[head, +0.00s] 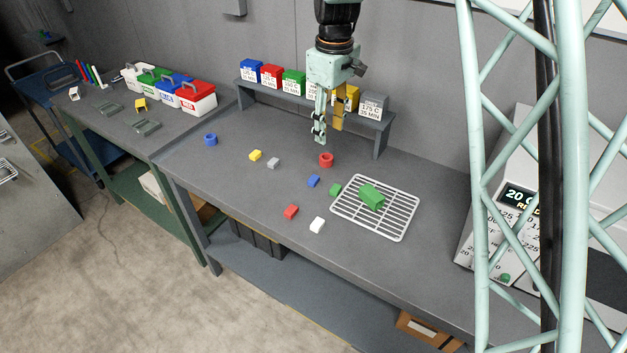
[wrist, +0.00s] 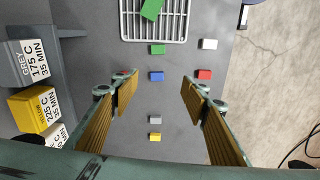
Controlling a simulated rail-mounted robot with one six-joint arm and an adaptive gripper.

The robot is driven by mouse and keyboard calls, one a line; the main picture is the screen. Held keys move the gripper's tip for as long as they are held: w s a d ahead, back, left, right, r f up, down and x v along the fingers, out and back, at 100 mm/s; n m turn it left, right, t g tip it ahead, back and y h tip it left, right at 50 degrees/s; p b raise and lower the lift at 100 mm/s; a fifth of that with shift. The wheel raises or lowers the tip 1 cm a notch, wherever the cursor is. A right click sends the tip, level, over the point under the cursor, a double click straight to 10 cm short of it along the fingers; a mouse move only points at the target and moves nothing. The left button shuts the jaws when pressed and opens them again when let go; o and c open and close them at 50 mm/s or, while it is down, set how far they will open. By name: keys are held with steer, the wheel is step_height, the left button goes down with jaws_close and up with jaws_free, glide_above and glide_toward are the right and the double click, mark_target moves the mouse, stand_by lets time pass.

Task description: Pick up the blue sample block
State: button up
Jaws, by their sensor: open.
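The blue sample block (head: 313,181) lies flat on the grey bench, among other small coloured blocks. It also shows in the wrist view (wrist: 156,76), ahead of my fingers and roughly midway between their lines. My gripper (head: 328,130) hangs above the bench near the shelf, up and slightly right of the blue block in the head view. In the wrist view my gripper (wrist: 158,84) is open, its ribbed yellow finger pads wide apart with nothing held.
A wire rack (head: 376,233) with a larger green block (head: 371,196) lies right of the blue block. Green (head: 335,190), red (head: 291,212), white (head: 317,225), yellow (head: 255,155) and grey (head: 274,163) blocks lie around. The labelled-bin shelf (head: 378,120) stands behind.

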steer(key=n+p, duration=0.1)
steer(key=n, duration=0.1)
glide_above(313, 178)
step_height(313, 178, down, 10)
steer(key=shift+r+g, duration=0.15)
steer(key=shift+g, duration=0.15)
steer(key=shift+f, duration=4.3)
steer(key=shift+f, duration=0.15)
steer(key=shift+d+f, duration=0.1)
steer(key=shift+f, duration=2.35)
steer(key=shift+c, duration=0.3)
steer(key=c, duration=0.9)
